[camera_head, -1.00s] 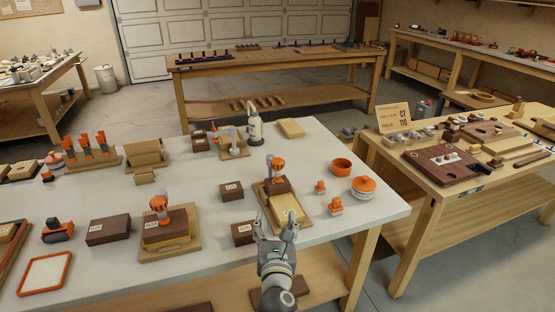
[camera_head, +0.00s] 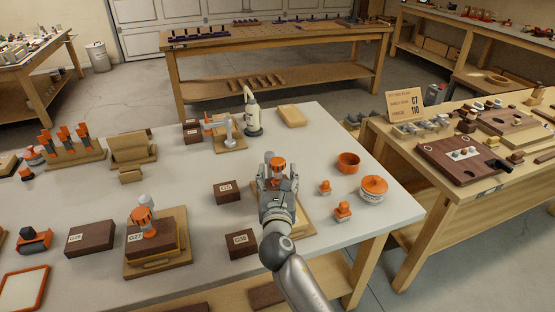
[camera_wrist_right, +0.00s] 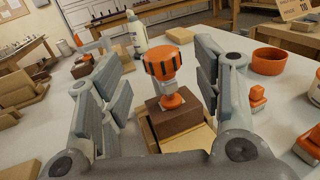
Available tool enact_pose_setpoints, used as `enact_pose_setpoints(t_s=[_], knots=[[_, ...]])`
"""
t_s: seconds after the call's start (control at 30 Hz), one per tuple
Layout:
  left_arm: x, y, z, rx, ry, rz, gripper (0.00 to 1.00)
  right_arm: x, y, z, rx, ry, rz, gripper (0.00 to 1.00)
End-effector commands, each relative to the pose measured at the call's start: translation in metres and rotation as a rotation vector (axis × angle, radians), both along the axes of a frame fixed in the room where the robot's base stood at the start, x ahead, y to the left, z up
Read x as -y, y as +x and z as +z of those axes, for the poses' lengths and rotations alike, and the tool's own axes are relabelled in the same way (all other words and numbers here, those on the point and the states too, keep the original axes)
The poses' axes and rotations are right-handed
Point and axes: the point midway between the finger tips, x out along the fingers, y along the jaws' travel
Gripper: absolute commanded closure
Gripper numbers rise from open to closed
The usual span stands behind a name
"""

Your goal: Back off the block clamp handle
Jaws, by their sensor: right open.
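In the head view the handle (camera_head: 277,163) shows between the fingers of my right gripper (camera_head: 278,168). In the right wrist view the right gripper's fingers (camera_wrist_right: 165,75) stand open, one on each side of the handle, with gaps on both sides. A second clamp with an orange handle (camera_head: 140,215) on a brown block (camera_head: 158,238) stands to the left. My left gripper is not in view.
Brown labelled blocks (camera_head: 228,190) and (camera_head: 241,243) lie left of my right arm. Orange knobs (camera_head: 343,211), an orange bowl (camera_head: 348,162) and an orange-lidded jar (camera_head: 373,189) stand to its right. A white bottle (camera_head: 252,112) stands behind. The table's (camera_head: 400,213) right edge is nearby.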

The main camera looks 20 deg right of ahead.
Motion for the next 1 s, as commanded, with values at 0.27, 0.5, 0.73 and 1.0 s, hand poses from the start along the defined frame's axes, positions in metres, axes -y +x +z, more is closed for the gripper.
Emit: enact_pose_setpoints(t_s=[0.27,0.5,0.73,1.0], knots=[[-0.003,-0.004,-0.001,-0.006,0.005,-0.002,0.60,0.014,0.046,0.000,0.001,0.000,-0.001,0.41],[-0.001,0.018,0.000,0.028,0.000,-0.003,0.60,0.018,0.059,0.000,0.000,0.000,0.001,0.41],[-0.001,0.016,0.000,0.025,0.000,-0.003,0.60,0.019,0.059,0.000,0.000,0.000,0.000,0.41],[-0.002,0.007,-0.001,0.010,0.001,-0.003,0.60,0.019,0.059,0.000,0.000,0.000,0.000,0.74]])
